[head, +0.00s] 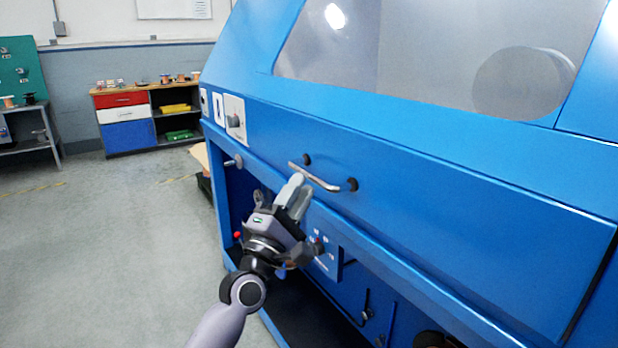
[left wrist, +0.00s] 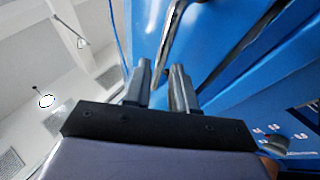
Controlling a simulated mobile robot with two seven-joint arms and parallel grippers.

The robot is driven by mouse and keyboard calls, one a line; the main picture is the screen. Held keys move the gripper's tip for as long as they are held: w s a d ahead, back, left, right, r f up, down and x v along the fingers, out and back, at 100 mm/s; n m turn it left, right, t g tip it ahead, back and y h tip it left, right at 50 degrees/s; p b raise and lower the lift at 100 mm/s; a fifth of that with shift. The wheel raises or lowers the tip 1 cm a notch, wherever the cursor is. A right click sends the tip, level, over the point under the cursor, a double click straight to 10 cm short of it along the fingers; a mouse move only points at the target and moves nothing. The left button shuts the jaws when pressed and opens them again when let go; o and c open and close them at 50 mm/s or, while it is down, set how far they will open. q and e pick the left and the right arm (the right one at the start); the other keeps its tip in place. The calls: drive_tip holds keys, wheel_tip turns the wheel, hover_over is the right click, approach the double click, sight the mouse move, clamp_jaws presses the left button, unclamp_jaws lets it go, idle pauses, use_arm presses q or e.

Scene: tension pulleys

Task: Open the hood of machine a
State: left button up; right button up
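Machine a is the large blue machine (head: 450,180), with a hood that has a wide clear window (head: 420,55). A curved metal handle (head: 325,184) is fixed to the hood's front by two dark mounts. My left gripper (head: 298,187) is just below and in front of the handle's left end, its fingers pointing up at it. In the left wrist view the fingers (left wrist: 162,78) stand apart, with a gap between them. The handle (left wrist: 172,35) runs away beyond the fingertips, in line with the gap. I cannot tell whether they touch. My right gripper is not in view.
A control panel (head: 326,256) and an open lower bay lie under the hood, close to my left wrist. A cabinet (head: 127,122) with coloured drawers and a workbench (head: 30,148) stand at the back left. The floor (head: 110,240) to the left is clear.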

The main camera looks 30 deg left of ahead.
sight(309, 172)
use_arm(q)
drive_tip(key=shift+x, duration=2.2)
drive_tip(key=shift+f, duration=0.1)
clamp_jaws()
